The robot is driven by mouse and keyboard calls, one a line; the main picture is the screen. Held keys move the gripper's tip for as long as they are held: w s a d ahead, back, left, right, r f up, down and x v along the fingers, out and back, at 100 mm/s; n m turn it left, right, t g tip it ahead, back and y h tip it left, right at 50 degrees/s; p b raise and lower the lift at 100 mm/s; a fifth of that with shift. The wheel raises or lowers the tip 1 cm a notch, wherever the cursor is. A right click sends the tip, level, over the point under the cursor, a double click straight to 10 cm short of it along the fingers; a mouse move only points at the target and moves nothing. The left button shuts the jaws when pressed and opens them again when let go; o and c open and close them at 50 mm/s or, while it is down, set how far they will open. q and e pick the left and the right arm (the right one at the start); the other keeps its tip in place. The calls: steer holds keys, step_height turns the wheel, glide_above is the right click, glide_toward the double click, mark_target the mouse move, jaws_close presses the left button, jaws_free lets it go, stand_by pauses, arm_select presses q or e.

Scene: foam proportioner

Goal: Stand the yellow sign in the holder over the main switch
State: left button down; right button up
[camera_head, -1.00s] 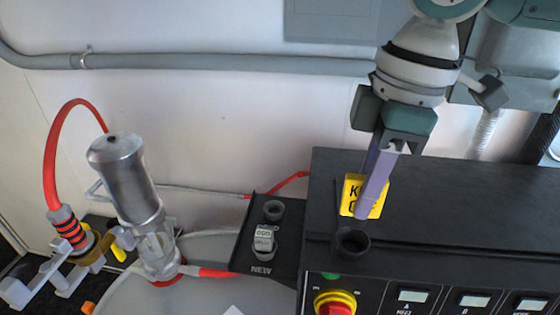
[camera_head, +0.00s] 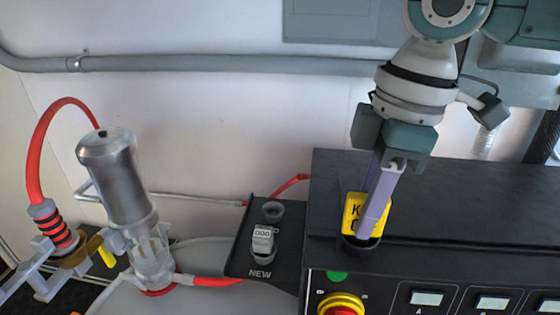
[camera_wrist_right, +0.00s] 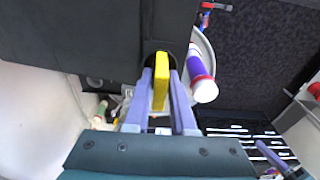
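The yellow sign (camera_head: 352,212) with black letters is upright between the fingers of my right gripper (camera_head: 374,228), which is shut on it. The sign's lower end is at the black round holder (camera_head: 347,243) on the console, seemingly inside its rim; the fingers hide part of this. In the right wrist view the sign (camera_wrist_right: 161,82) shows edge-on between both fingers. The main switch (camera_head: 341,303), a red knob on a yellow ring, is on the console front below the holder. A lavender finger, apparently of my left gripper (camera_wrist_right: 272,155), shows at the wrist view's lower right; its opening is unclear.
The black console (camera_head: 450,190) fills the right, with several displays on its front. A small black shelf marked NEW (camera_head: 285,272) holds a grey part and an empty ring holder (camera_head: 272,210). A metal cylinder (camera_head: 113,180) and red hose (camera_head: 38,150) stand at left.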

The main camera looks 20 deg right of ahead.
steer(key=o, duration=0.3)
steer(key=shift+r, duration=0.25)
steer(key=shift+r+b, duration=0.3)
steer(key=shift+r, duration=0.1)
steer(key=r+b, duration=0.1)
steer(key=r, duration=0.2)
steer(key=r+b, duration=0.1)
steer(key=r, duration=0.2)
steer(key=d+r+b, duration=0.1)
steer(key=r, duration=0.3)
steer(key=shift+s, duration=0.25)
steer(key=shift+s+d+r, duration=0.1)
steer(key=shift+r, duration=0.45)
